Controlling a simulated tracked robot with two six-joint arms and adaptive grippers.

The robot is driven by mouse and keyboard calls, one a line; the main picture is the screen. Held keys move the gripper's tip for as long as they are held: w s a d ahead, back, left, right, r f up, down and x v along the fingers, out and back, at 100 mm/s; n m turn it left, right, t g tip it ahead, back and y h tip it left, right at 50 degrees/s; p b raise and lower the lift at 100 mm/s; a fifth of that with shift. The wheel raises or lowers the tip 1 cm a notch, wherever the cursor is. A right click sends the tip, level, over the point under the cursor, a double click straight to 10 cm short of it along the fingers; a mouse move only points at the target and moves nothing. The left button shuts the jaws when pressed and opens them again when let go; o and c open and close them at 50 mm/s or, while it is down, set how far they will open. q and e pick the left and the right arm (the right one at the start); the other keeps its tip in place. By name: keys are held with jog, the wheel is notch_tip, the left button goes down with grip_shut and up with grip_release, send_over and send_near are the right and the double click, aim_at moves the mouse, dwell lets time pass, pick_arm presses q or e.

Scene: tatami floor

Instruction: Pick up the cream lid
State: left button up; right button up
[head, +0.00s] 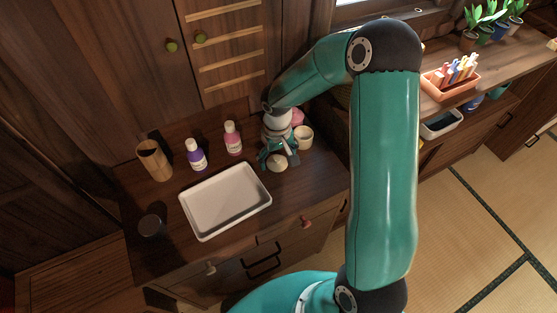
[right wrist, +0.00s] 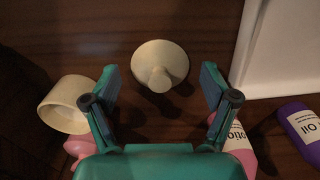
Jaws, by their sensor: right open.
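The cream lid (head: 277,163) is a small round disc with a knob, lying on the dark wooden cabinet top to the right of the white tray. In the right wrist view the lid (right wrist: 160,66) sits knob up, centred just beyond my fingertips. My right gripper (head: 275,157) is above and beside it in the head view. In the right wrist view its two fingers (right wrist: 160,88) are spread wide, with nothing between them except the lid's near part. No contact shows. My left gripper is not in view.
A cream cup (right wrist: 64,104) stands close beside one finger, with a pink object (head: 297,118) near it. The white tray (head: 226,233) is left of the lid. Pink (head: 233,138) and purple (head: 196,155) bottles, a wooden cup (head: 154,161) and a dark round item (head: 152,226) stand further left.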

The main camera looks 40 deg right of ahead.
jog(key=c, duration=1.1)
jog(key=shift+r, duration=0.15)
jog(key=shift+c, duration=0.2)
